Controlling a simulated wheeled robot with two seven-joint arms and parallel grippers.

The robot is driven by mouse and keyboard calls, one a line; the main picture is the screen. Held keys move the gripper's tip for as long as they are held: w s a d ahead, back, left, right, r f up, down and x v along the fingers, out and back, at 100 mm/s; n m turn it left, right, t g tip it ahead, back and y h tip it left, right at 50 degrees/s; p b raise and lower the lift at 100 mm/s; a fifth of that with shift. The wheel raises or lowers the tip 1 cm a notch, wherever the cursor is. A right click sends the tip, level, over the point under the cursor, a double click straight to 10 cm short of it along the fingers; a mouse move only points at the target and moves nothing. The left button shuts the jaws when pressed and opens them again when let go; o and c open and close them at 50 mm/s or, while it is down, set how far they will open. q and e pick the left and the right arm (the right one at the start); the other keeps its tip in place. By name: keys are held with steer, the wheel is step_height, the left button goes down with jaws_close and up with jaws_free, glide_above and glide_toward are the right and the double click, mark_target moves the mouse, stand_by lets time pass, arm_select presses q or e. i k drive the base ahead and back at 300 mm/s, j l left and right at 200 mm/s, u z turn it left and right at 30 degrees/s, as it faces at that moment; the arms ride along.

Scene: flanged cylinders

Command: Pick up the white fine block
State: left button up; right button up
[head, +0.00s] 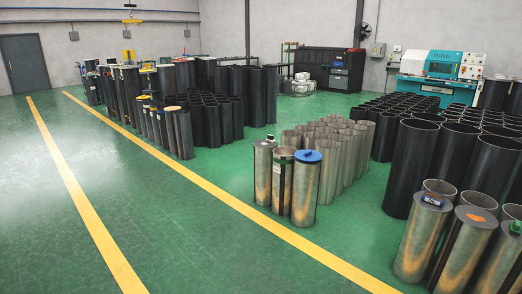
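I cannot make out a white fine block with certainty. Small items sit on the capped tops of several flanged cylinders. At the near right, a blue and white item (433,199) lies on one grey cylinder (422,240), a flat orange piece (476,217) on the cylinder beside it, and a green item (515,227) on another at the picture edge. In the middle, a blue disc (308,156) tops one metal cylinder (305,190). A small item (269,138) sits on the leftmost cylinder of that group, too small to identify. Neither of my grippers shows.
Tall dark pipes (410,165) stand behind the near-right cylinders. More pipe clusters (215,120) stand at the back left. A teal and white machine (440,75) and a black machine (332,68) are near the back wall. The green floor (190,230) is clear at front left, with yellow lines.

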mark_target(270, 139)
steer(key=i, duration=2.6)
steer(key=i+u, duration=0.15)
steer(key=i, duration=0.35)
steer(key=i+l+u, duration=0.15)
steer(key=i, duration=0.4)
steer(key=i+l+u, duration=0.15)
steer(key=i, duration=0.35)
steer(key=i+l+u, duration=0.15)
steer(key=i, duration=0.35)
steer(key=i+l+u, duration=0.2)
steer(key=i+l, duration=0.15)
steer(key=i, duration=0.15)
